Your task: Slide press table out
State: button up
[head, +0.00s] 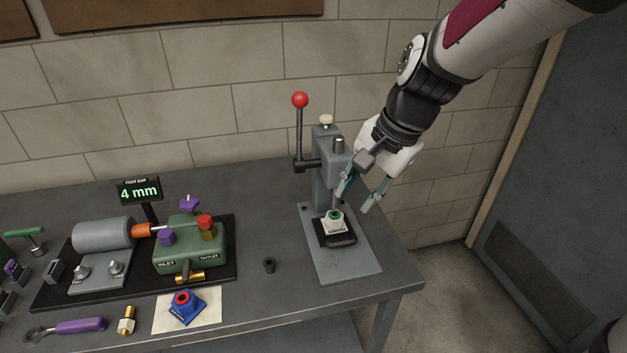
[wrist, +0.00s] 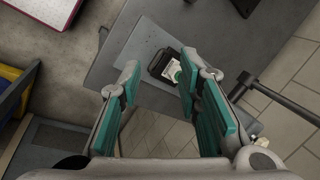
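The arbor press (head: 325,175) stands at the right end of the bench, with a red-knobbed lever (head: 300,100) pointing up. Its small black press table (head: 336,239) sits on the grey base plate (head: 345,265) and carries a white block with a green ring (head: 334,220). The black table also shows in the wrist view (wrist: 157,65), with the white block (wrist: 173,70) partly behind a finger. My gripper (head: 358,194) is open with teal pads, beside and above the right of the press table, apart from it. Its fingers also show in the wrist view (wrist: 155,92).
A green valve block (head: 190,247) and grey cylinder (head: 103,234) stand on a black board to the left. A blue part (head: 185,307) lies on a pale sheet. The bench's right edge is close to the base plate.

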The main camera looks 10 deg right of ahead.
aim_at(344, 242)
jog(key=w+f+m+h, duration=0.1)
jog(key=w+f, duration=0.3)
jog(key=f, duration=0.4)
jog(key=w+d+f+m, duration=0.1)
jog(key=w+f+m, duration=0.3)
jog(key=f, duration=0.5)
jog(key=w+d+f+m+h, duration=0.1)
jog(key=w+f, duration=0.3)
jog(key=f, duration=0.4)
jog(key=shift+d+f+m+g+h, duration=0.1)
jog(key=shift+f+m+g+h, duration=0.25)
jog(key=shift+m, duration=0.35)
grip_shut()
